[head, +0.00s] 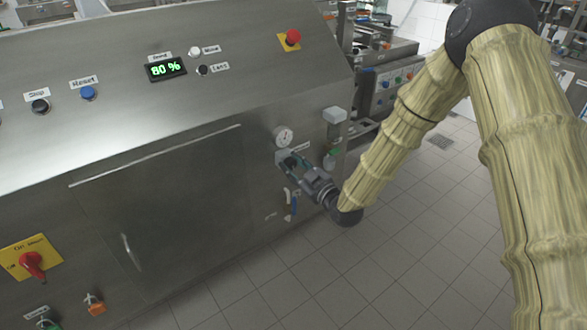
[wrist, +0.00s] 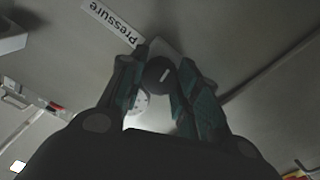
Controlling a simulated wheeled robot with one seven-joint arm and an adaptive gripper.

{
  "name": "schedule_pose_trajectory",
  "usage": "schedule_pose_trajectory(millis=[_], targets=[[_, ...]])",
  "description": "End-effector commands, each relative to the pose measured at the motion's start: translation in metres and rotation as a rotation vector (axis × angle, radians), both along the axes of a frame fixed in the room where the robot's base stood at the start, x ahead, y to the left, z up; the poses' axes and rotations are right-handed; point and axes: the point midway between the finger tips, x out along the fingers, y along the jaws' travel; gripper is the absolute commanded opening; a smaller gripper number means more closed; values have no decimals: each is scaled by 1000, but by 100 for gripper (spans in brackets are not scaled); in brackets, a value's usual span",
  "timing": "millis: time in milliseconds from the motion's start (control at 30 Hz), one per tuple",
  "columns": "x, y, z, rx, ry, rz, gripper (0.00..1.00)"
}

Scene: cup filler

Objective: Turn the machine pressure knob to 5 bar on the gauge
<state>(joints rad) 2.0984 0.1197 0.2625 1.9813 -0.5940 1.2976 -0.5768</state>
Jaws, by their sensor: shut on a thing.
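The pressure knob (wrist: 159,73) is a dark round knob with a white mark, seen between my fingers in the wrist view. My gripper (wrist: 163,62) is shut on it, one teal-padded finger on each side. In the head view my gripper (head: 286,163) reaches the machine's front panel just below the round white gauge (head: 283,136) and hides the knob. Part of the pale gauge face (wrist: 140,103) shows between the fingers in the wrist view. The gauge's needle is too small to read. A "Pressure" label (wrist: 113,18) is beside the knob.
A grey box-like fitting (head: 334,115) sticks out to the right of the gauge. The 80 % speed display (head: 166,69), buttons and a red emergency stop (head: 293,37) are higher up. Tiled floor (head: 420,230) is open at right.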

Motion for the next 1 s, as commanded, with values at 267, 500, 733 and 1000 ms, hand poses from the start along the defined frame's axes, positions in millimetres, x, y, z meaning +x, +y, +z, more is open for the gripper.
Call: schedule_pose_trajectory(millis=[267,500,733,1000], targets=[[0,-1,0,-6,-2,-2,8],[0,-1,-1,-5,-2,-2,52],[0,0,0,-5,-2,0,54],[-9,-7,0,-5,-1,0,54]])
